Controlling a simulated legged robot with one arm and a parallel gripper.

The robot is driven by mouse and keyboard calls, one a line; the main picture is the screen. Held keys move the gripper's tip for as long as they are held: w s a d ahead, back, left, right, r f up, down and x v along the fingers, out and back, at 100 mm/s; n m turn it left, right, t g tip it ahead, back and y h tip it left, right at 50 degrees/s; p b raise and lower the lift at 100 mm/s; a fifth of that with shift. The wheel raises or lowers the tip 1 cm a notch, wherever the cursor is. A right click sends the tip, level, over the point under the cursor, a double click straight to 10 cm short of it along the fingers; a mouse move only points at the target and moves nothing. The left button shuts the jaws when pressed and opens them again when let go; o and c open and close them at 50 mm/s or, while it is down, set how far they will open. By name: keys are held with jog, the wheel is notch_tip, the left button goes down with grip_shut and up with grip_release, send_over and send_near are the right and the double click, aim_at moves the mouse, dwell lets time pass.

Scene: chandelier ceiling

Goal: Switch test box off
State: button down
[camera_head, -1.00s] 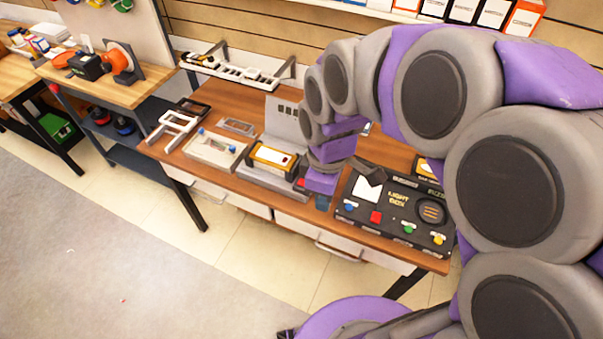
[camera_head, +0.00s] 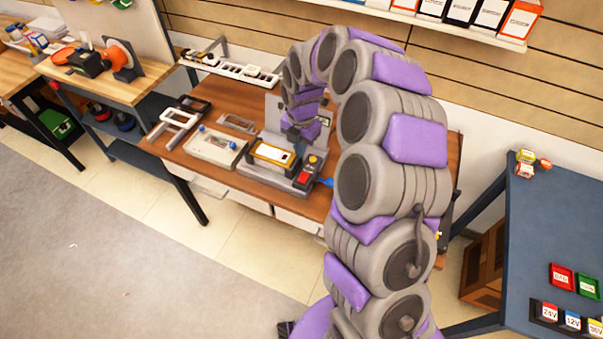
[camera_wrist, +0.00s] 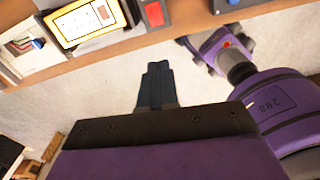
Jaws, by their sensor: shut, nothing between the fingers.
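The grey test box (camera_head: 262,178) sits on the wooden workbench with a yellow-framed white panel (camera_head: 272,154). At its right end is a dark control block with a red switch (camera_head: 304,178) and a yellow round top. In the wrist view the yellow-framed panel (camera_wrist: 88,20) is at top left and the red switch (camera_wrist: 153,13) is at the top edge. My gripper (camera_wrist: 157,68) is shut and empty, apart from the red switch in that picture. In the head view my purple and grey arm curls above and behind the test box; its fingertips cannot be made out.
A white tray (camera_head: 207,147) and grey frames lie left of the test box. A blue table (camera_head: 545,225) with coloured trays stands at right. My arm hides the bench's right part. The floor in front is clear.

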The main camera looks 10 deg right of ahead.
aim_at(301, 180)
jog(key=shift+w+d+f+n, duration=0.35)
jog(key=shift+w+f+n, duration=0.35)
jog(key=shift+w+f, duration=0.1)
jog(key=shift+f, duration=0.1)
notch_tip(301, 180, down, 14)
jog(key=shift+r+b, duration=0.1)
jog(key=shift+b, duration=0.85)
jog(key=shift+s, duration=0.1)
